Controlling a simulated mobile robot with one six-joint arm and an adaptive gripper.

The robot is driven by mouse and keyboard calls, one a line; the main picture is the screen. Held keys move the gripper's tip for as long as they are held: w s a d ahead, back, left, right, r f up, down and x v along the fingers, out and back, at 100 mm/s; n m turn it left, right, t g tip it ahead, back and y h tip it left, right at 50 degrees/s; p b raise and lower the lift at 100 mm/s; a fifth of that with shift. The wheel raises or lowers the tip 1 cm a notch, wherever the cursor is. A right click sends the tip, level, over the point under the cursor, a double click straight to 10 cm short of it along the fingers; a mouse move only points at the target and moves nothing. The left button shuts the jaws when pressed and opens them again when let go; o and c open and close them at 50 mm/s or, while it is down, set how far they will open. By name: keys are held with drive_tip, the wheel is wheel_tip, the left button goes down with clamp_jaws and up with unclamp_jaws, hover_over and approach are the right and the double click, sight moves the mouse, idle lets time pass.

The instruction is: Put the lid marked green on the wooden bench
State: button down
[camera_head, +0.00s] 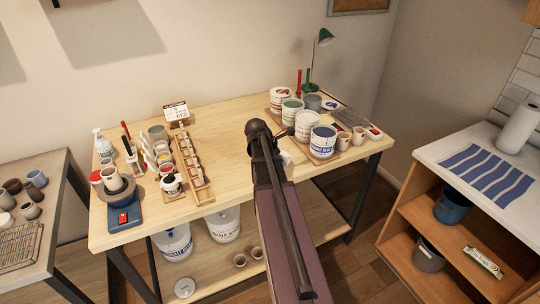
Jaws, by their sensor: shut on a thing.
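My gripper (285,132) is small and dark at the far end of my arm, over the bench just left of the white tubs. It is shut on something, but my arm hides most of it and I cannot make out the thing. The wooden bench (225,130) has a pale top. A tub with a green label (292,115) stands at its back right, between a red-labelled tub (281,100) and a white tub (307,125). I cannot pick out a lid marked green for certain. A small pale item (286,157) shows beside my arm.
A blue-labelled tub (322,142) and small cups (343,139) stand at the bench's right. A wooden rack (195,165), bottles and a blue scale (124,217) fill its left. The bench's middle is mostly clear.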

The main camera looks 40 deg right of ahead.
drive_tip(key=w, duration=0.2)
drive_tip(key=w+d, duration=0.1)
drive_tip(key=w, duration=0.2)
drive_tip(key=w+d, duration=0.1)
drive_tip(key=w, duration=0.2)
drive_tip(key=shift+d+f+b, duration=0.2)
drive_tip(key=shift+f+b, duration=0.1)
drive_tip(key=shift+f, duration=0.1)
drive_tip(key=shift+w+d, duration=0.15)
drive_tip(key=shift+w, duration=0.35)
drive_tip(key=shift+w+f+b, duration=0.2)
drive_tip(key=shift+f+b, duration=1.6)
drive_tip(key=shift+b, duration=0.05)
drive_tip(key=shift+f, duration=0.15)
drive_tip(key=shift+c, duration=2.4)
unclamp_jaws()
drive_tip(key=shift+r, duration=0.25)
